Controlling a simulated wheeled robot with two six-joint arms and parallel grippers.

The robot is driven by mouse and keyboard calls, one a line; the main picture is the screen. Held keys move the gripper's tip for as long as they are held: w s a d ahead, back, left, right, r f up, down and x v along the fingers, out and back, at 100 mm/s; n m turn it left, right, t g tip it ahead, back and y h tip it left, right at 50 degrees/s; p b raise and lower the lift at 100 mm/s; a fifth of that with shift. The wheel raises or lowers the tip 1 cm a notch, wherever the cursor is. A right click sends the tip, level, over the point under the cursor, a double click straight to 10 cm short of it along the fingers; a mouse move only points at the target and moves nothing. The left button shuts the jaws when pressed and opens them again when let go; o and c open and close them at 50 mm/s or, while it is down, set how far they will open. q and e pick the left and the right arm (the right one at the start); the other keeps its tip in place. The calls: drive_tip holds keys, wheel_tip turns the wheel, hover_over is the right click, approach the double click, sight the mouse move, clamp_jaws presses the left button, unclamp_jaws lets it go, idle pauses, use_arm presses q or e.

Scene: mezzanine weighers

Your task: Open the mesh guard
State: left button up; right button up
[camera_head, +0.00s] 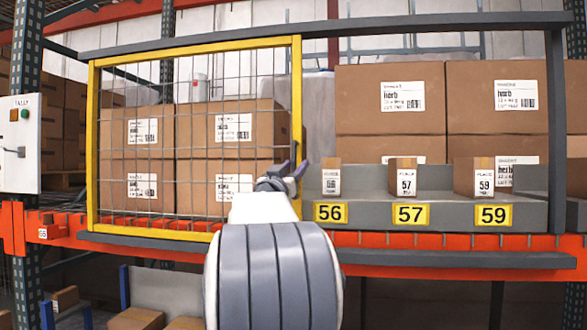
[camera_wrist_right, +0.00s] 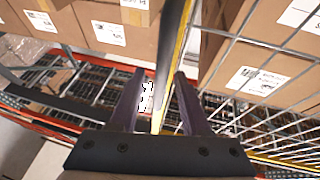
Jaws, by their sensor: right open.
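The mesh guard (camera_head: 297,100) is a yellow frame with grey wire mesh, standing in front of stacked cartons on the left of the bay. It looks closed across that side. My right gripper (camera_head: 286,172) is at the lower part of the guard's right upright. In the right wrist view my right gripper (camera_wrist_right: 159,76) is open, with the guard's yellow upright (camera_wrist_right: 183,55) and a dark grey bar running between or just beyond its two fingers. Whether the fingers touch the upright, I cannot tell. My left gripper is not in view.
A grey ledge (camera_head: 450,214) with yellow plates 56, 57 and 59 carries small boxes (camera_head: 403,177) right of my gripper. Large cartons (camera_head: 390,100) stand behind. A dark grey rail (camera_head: 420,22) runs above. A white box with buttons (camera_head: 19,145) is at far left.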

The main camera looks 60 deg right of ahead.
drive_tip(key=shift+s+a+f+b, duration=0.1)
drive_tip(key=shift+a+f+b, duration=0.15)
drive_tip(key=shift+b, duration=0.05)
drive_tip(key=b+v, duration=0.5)
drive_tip(key=v, duration=0.4)
drive_tip(key=shift+a, duration=0.4)
